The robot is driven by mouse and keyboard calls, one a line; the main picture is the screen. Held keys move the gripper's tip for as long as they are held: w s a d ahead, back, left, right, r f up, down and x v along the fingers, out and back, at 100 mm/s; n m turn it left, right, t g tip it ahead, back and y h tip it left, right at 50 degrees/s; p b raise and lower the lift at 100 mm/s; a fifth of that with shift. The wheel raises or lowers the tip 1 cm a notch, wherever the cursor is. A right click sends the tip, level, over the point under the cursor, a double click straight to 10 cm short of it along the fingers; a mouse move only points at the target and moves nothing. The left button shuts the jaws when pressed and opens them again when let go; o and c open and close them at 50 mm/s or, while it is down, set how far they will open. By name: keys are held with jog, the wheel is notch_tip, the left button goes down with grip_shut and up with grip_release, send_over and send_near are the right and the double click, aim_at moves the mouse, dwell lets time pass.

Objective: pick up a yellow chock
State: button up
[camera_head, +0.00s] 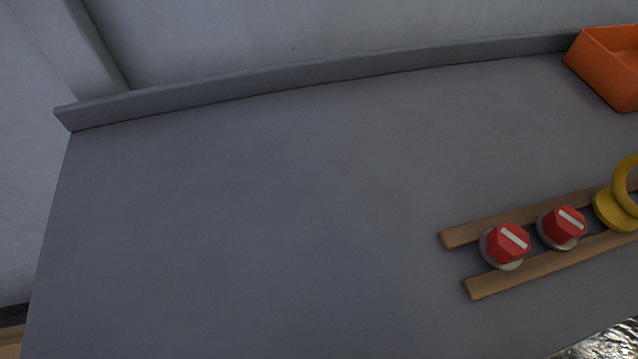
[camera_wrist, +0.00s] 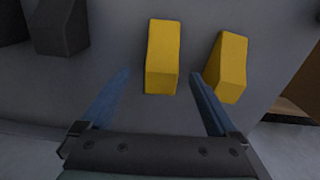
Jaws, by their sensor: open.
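Two yellow chocks show in the wrist view. The left yellow chock (camera_wrist: 162,56) lies just ahead of my gripper, its near end roughly between the fingertips. The right yellow chock (camera_wrist: 228,68) lies tilted beside it, just beyond the right fingertip. My gripper (camera_wrist: 160,76) is open, with one finger on each side of the left chock and nothing held. I cannot tell how far the fingertips are above the surface. No yellow chock and no gripper shows in the head view.
Dark blocks (camera_wrist: 62,27) lie at upper left in the wrist view. In the head view, a grey bench top (camera_head: 240,210) is bare at left and centre. Wooden rails (camera_head: 540,265) hold red-topped pieces (camera_head: 508,243) and a yellow ringed piece (camera_head: 610,210). An orange bin (camera_head: 605,70) stands at upper right.

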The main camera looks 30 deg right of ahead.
notch_tip(320, 180, down, 5)
jog(key=b, duration=0.3)
jog(key=shift+a+r, duration=0.15)
jog(key=shift+r, duration=0.1)
jog(key=shift+c, duration=0.3)
grip_shut()
